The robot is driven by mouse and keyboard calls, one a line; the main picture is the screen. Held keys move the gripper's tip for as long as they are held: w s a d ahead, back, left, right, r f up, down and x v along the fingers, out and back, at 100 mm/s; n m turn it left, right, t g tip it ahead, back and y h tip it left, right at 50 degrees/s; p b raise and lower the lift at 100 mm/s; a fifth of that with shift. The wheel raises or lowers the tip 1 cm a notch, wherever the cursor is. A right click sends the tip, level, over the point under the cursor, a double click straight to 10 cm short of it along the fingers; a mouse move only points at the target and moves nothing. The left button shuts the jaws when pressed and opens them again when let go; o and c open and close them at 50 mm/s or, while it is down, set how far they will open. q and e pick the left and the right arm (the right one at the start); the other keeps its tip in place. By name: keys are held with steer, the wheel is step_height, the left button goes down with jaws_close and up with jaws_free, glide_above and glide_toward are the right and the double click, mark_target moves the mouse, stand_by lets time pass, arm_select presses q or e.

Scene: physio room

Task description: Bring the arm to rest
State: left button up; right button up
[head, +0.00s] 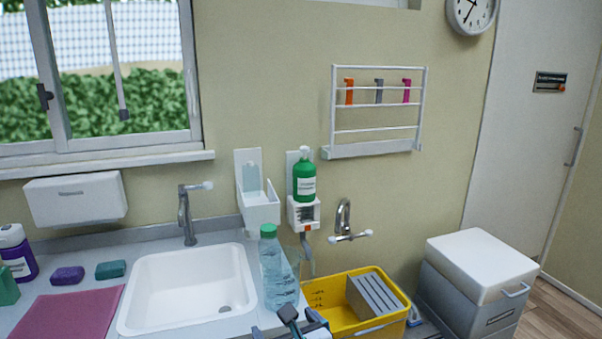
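At the bottom edge of the head view, just left of centre, a dark and blue-grey piece (289,318) shows. It looks like the end of one of my arms, probably the right, with its fingertips partly cut off by the frame. I cannot tell whether it is open or shut, and I see nothing clearly held in it. It appears just below the clear bottle with a green cap (276,268) and left of the yellow tub (340,325). Whether it touches either cannot be told. No arm comes in from the left.
The white sink (135,300) is set in the counter at left, with a pink cloth (68,315) and soap bars beside it. A green pump bottle (304,181) hangs in a wall holder. A white-lidded bin (480,262) stands at right, near open floor (560,315).

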arm_select(q)
steer(key=s+a+f+n+g+h, duration=0.1)
steer(key=s+a+f+n+g, duration=0.15)
steer(key=f, duration=0.65)
steer(key=s+a+f+n+g, duration=0.2)
steer(key=f+g, duration=0.2)
steer(key=f, duration=0.4)
steer(key=s+a+f+n+g+h+b, duration=0.1)
steer(key=s+a+f+n+g+h, duration=0.1)
steer(key=s+f+n, duration=0.8)
steer(key=s+a+f+n+g+h, duration=0.3)
steer(key=s+f+n+h, duration=0.3)
steer(key=n, duration=1.2)
steer(key=s+f+g, duration=0.1)
steer(key=s+f, duration=0.3)
steer(key=f, duration=0.2)
steer(key=shift+n+b, duration=0.35)
